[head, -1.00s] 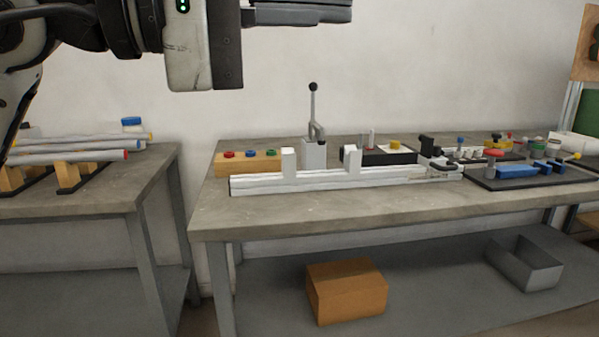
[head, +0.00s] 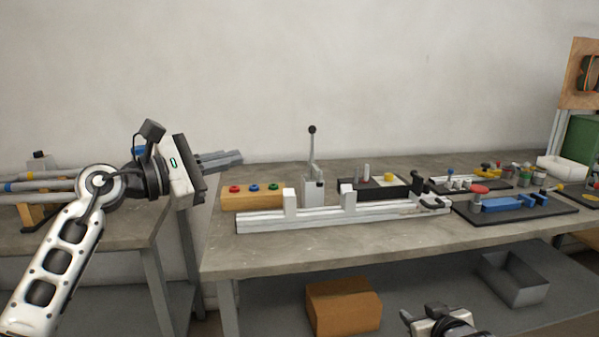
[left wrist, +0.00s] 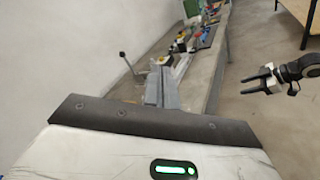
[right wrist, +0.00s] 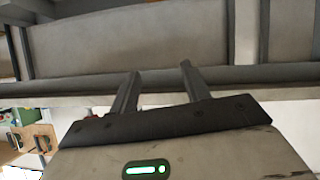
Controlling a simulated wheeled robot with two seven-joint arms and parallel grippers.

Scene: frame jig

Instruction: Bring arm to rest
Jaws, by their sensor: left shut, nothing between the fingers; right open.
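My left gripper (head: 222,160) is at the left of the head view, raised near the gap between the two tables, its fingers pointing right. Its fingers (left wrist: 161,90) are together with nothing between them in the left wrist view. My right gripper (head: 421,314) shows at the bottom edge of the head view, in front of the bench. Its fingers are apart and empty in the right wrist view (right wrist: 157,88), and the left wrist view also shows it open (left wrist: 268,80).
The bench (head: 300,246) holds a white frame jig (head: 320,216), a lever press (head: 313,190), a wooden button block (head: 250,197) and a blue fixture (head: 510,203). A cardboard box (head: 343,307) and grey bin (head: 514,279) sit below. Tubes (head: 45,186) lie on the left table.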

